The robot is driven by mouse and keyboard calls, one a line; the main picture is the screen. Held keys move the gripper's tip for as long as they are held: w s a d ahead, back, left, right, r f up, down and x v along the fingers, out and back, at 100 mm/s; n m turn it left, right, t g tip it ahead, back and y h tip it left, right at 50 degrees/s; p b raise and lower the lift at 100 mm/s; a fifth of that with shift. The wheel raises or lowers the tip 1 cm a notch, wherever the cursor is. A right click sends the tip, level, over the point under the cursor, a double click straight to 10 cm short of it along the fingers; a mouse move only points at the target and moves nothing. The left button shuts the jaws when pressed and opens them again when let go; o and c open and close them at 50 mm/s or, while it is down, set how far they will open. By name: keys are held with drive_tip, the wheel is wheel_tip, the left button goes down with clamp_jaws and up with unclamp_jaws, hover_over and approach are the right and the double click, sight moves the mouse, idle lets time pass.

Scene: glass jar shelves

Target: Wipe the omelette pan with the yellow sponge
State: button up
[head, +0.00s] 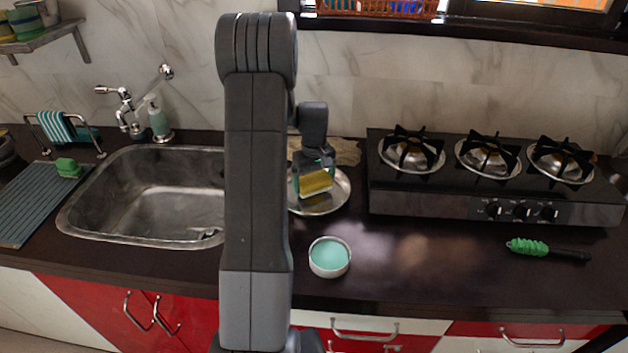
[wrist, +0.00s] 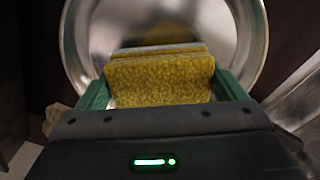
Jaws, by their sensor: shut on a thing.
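The yellow sponge (head: 315,184) is held between the fingers of my gripper (head: 314,176). In the wrist view the sponge (wrist: 160,82) sits between the two green fingers of my gripper (wrist: 165,92). A round, shiny metal pan (head: 337,200) lies on the dark counter under the sponge, partly hidden by my arm. In the wrist view the pan (wrist: 248,35) fills the space beyond the sponge. I cannot tell whether the sponge touches the pan.
A stove (head: 490,180) with three burners stands right of the pan. A steel sink (head: 150,195) is at left. A white-rimmed bowl with teal contents (head: 329,257) sits in front. A green brush (head: 547,249) lies front right. A brownish cloth (head: 345,152) lies behind the pan.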

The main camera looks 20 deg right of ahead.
drive_tip(key=shift+w+d+p, duration=0.25)
drive_tip(key=shift+w+d, duration=0.1)
drive_tip(key=shift+w, duration=0.8)
drive_tip(key=shift+w+d+p, duration=0.3)
drive_tip(key=shift+w+d, duration=0.05)
drive_tip(key=shift+w, duration=0.75)
drive_tip(key=shift+w+d+p, duration=0.25)
drive_tip(key=shift+w+d, duration=0.1)
drive_tip(key=shift+w, duration=0.8)
drive_tip(key=shift+s+a+f+b, duration=0.15)
drive_tip(key=shift+s+b, duration=0.15)
drive_tip(key=shift+s, duration=0.15)
drive_tip(key=shift+s+a+b, duration=0.3)
drive_tip(key=shift+s+a, duration=0.05)
drive_tip(key=shift+s, duration=0.6)
drive_tip(key=shift+s+a+b, duration=0.25)
drive_tip(key=shift+s+a, duration=0.05)
drive_tip(key=shift+s, duration=0.6)
drive_tip(key=shift+f+b, duration=0.4)
drive_tip(key=shift+f, duration=0.15)
